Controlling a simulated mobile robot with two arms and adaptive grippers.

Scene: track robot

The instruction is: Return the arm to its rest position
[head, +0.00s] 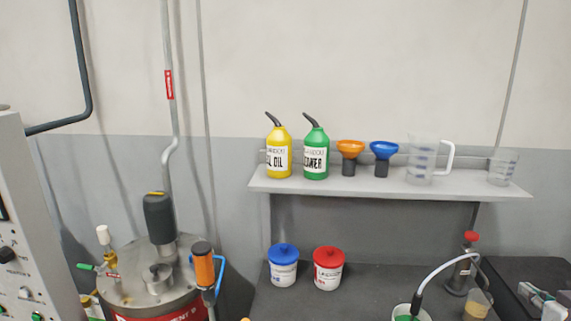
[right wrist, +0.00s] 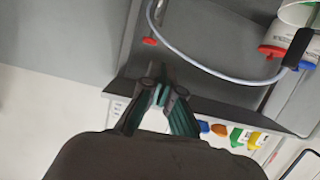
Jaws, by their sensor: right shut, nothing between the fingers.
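My right gripper (right wrist: 160,92) shows in the right wrist view, with dark green and black fingers closed together and nothing between them. It appears in open space in front of the grey shelf and bench, which look upside down in that view. My left gripper and arm are in neither view.
A wall shelf (head: 390,183) holds a yellow bottle (head: 278,155), a green bottle (head: 315,155), two funnels and clear jugs. Blue-lidded (head: 284,270) and red-lidded (head: 328,270) tubs stand on the bench below. A hose (head: 440,266) arches at right. A metal vessel (head: 150,285) stands left.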

